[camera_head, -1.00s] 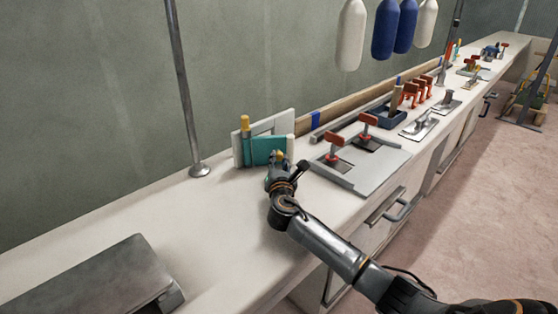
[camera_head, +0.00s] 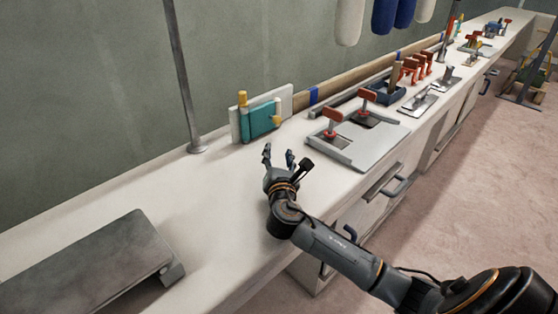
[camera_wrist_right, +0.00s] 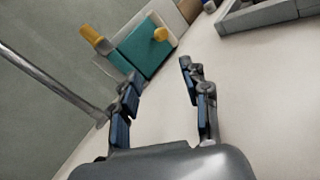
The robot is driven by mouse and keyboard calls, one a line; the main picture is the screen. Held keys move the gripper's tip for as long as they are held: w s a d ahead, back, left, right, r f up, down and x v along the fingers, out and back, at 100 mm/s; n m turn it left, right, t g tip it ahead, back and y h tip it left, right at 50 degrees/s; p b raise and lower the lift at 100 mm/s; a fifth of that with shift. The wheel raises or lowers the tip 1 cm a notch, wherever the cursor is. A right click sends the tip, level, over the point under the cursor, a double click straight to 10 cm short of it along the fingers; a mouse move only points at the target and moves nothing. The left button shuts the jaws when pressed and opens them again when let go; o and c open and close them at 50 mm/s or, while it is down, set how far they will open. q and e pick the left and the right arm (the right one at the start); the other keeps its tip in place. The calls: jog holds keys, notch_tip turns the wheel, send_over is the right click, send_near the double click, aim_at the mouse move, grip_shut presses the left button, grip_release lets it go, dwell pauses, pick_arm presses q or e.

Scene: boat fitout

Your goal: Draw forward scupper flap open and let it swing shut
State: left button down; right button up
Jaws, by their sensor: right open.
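The scupper flap (camera_head: 262,120) is a teal plate on a pale upright frame (camera_head: 286,100) at the back of the white counter. A yellow-topped teal post (camera_head: 243,104) stands at its left edge, and a yellow knob (camera_head: 276,119) sits on its right part. In the right wrist view the flap (camera_wrist_right: 141,47) and its yellow knob (camera_wrist_right: 161,34) lie beyond my fingers. My right gripper (camera_head: 279,155) is open and empty, in front of the flap and apart from it. Its spread fingers (camera_wrist_right: 158,85) show in the wrist view. The flap looks nearly flush with its frame. My left gripper is out of view.
A grey plate with red-handled clamps (camera_head: 370,155) lies just right of my gripper. A metal pole (camera_head: 183,80) rises behind left. A grey box-like lid (camera_head: 90,262) is at front left. The counter between is clear.

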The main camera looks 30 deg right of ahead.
jog(key=shift+v, duration=1.45)
